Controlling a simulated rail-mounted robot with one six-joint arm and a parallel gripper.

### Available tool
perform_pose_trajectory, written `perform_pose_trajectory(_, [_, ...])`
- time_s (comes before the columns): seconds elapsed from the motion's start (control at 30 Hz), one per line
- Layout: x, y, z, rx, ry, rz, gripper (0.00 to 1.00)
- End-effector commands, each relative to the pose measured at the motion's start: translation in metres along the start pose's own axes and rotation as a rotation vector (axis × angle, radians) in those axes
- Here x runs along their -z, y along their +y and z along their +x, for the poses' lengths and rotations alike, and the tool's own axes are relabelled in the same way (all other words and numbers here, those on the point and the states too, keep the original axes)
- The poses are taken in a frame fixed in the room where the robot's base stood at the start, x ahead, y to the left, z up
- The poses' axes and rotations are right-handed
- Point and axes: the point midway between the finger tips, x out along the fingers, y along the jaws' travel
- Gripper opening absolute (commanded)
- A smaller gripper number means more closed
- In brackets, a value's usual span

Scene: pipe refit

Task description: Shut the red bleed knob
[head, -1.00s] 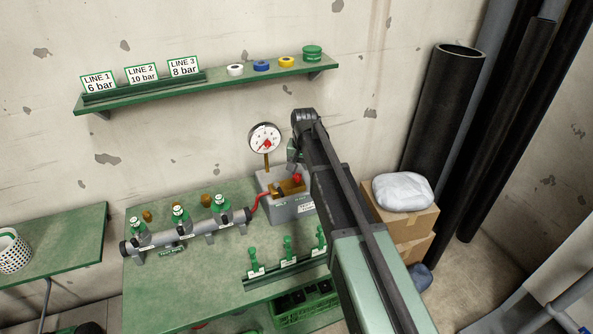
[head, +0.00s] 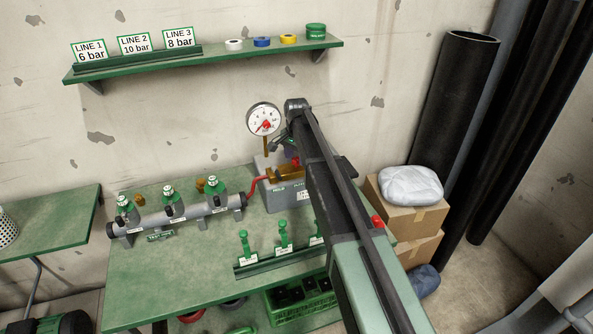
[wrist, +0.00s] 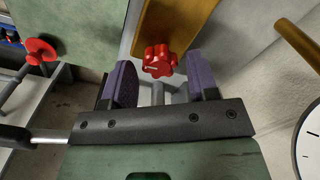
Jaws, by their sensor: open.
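The red bleed knob (wrist: 157,62) is a lobed knob beside a brass block (wrist: 182,22) in the wrist view. In the head view the knob (head: 295,161) shows just left of my arm, on the grey test pump (head: 284,199). My gripper (wrist: 162,80) is open, with one purple-padded finger on each side of the knob in the picture. Gaps show between the knob and both fingers. I cannot tell how far the fingertips reach along the knob. In the head view my arm hides most of the gripper.
A pressure gauge (head: 264,119) stands on a brass stem close to my wrist. A red hose (head: 252,188) joins the pump to the grey manifold (head: 180,219) with green-topped valves. Another red round handle (wrist: 40,48) shows at left in the wrist view. Boxes (head: 402,221) stand right.

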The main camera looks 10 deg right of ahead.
Motion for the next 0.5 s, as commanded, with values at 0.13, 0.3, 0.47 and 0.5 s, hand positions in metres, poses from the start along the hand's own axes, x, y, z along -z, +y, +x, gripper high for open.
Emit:
perform_pose_trajectory(0.13, [0.0000,0.0001,0.0093,0.000,0.000,0.000,0.54])
perform_pose_trajectory(0.3, [0.0000,0.0001,0.0071,0.000,0.000,0.000,0.54])
perform_pose_trajectory(0.47, [0.0000,0.0000,0.0071,0.000,0.000,0.000,0.30])
perform_pose_trajectory(0.5, [0.0000,0.0000,0.0071,0.000,0.000,0.000,0.23])
